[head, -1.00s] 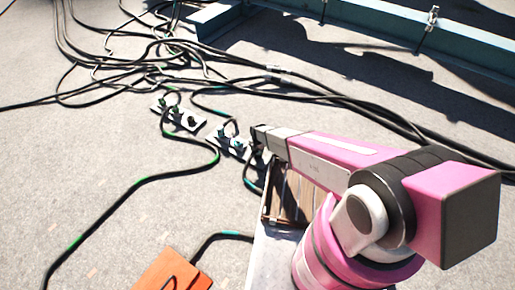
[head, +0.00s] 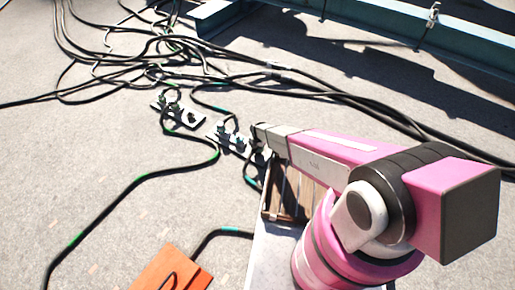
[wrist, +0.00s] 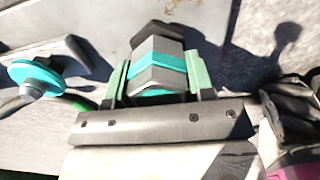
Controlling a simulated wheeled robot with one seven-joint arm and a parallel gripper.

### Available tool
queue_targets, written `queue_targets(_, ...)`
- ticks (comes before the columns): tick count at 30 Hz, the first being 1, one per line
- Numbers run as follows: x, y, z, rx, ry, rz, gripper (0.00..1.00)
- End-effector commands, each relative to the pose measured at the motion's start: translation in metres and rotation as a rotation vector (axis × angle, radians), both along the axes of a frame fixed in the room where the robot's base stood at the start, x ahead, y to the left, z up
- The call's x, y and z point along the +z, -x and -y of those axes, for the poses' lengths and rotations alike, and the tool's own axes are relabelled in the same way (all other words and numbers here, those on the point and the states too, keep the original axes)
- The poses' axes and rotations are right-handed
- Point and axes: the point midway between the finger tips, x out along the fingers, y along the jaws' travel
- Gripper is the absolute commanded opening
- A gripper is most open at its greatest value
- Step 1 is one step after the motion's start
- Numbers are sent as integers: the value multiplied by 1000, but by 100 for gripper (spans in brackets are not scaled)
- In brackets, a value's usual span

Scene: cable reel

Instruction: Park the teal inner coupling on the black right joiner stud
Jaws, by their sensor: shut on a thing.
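My gripper (wrist: 155,78) is shut on a grey, black-ended coupling with a teal band (wrist: 158,68), between green fingers in the wrist view. I take it as the teal inner coupling. Its far end points at a grey plate (wrist: 195,18); whether it touches a stud there is hidden. In the head view my gripper (head: 262,138) is at the right end of the nearer stud plate (head: 216,137), and its fingers and the held coupling are mostly hidden. I cannot make out the black right joiner stud.
A teal disc-shaped fitting (wrist: 36,76) stands left of my gripper. A second stud plate (head: 198,123) lies farther back. Black cables (head: 120,190) cross the floor. An orange panel (head: 165,270) lies in front. A teal beam (head: 370,22) runs along the back right.

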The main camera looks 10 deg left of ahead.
Motion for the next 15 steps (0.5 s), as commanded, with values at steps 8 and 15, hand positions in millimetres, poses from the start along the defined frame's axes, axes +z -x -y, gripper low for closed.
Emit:
queue_targets(8, -4, 0, 0, 0, 0, 0, 52)
queue_targets(15, -4, 0, 0, 0, 0, 0, 79)
